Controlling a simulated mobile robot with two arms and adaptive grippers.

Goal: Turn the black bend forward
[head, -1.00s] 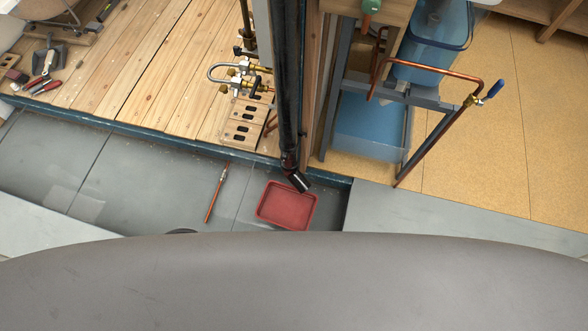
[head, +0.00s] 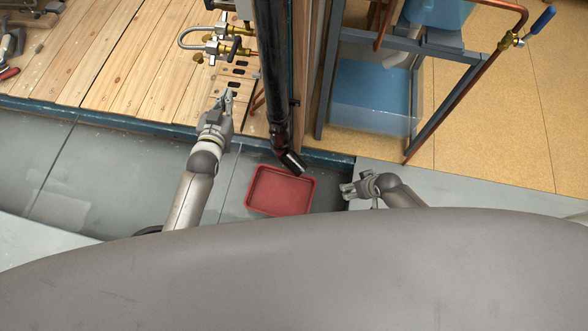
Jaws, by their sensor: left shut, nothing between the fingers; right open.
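The black bend (head: 286,157) is at the lower end of the black vertical pipe (head: 277,65). Its open end points down and to the right, above the red tray. My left gripper (head: 226,97) is shut and empty, to the left of the pipe and up from the bend. My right gripper (head: 346,190) is open and empty, to the right of the red tray and below right of the bend. Neither gripper touches the bend.
The red tray (head: 249,205) lies on the grey floor below the bend. A metal frame with a blue tub (head: 372,96) and copper pipe stands to the right.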

